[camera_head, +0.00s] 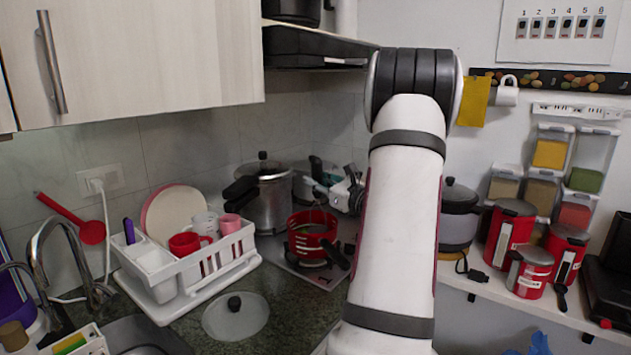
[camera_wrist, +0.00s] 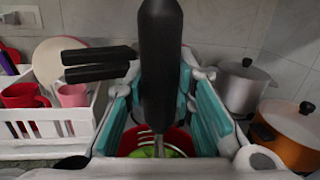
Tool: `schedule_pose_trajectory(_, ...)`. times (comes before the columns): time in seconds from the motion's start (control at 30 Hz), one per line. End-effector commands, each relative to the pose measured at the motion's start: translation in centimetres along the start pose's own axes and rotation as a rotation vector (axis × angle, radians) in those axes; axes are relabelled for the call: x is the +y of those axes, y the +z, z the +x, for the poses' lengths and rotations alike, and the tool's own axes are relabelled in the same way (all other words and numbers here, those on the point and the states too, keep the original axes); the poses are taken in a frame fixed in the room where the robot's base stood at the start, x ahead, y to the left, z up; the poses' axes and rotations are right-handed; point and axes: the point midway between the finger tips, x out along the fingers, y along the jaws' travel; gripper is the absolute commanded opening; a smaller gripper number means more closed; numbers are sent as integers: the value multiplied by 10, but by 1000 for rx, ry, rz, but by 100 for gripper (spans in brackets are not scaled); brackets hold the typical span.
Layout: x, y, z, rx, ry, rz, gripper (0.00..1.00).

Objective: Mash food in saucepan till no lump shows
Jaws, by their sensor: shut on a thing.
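My gripper (camera_wrist: 163,118), with teal-lined fingers, is shut on the black handle of a masher (camera_wrist: 160,65). The masher's metal end points down into the red saucepan (camera_wrist: 130,142), where green food (camera_wrist: 172,152) shows in part. The masher and the finger bodies hide most of the food, so I cannot tell whether lumps show. In the head view the red saucepan (camera_head: 312,232) sits on the stove with its black handle toward the lower right. My gripper (camera_head: 330,181) is above and behind it there, partly hidden by my arm.
A white dish rack (camera_head: 200,262) with red and pink mugs stands left of the saucepan. A steel pressure cooker (camera_head: 270,207) stands behind it. A glass lid (camera_head: 218,318) lies on the dark counter. In the wrist view an orange pot (camera_wrist: 290,138) stands at right.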

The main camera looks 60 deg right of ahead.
Motion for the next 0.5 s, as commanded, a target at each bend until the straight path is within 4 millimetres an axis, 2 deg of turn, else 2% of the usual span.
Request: schedule_pose_trajectory(0.5, 3, -33, -2, 0, -1, 1, 0)
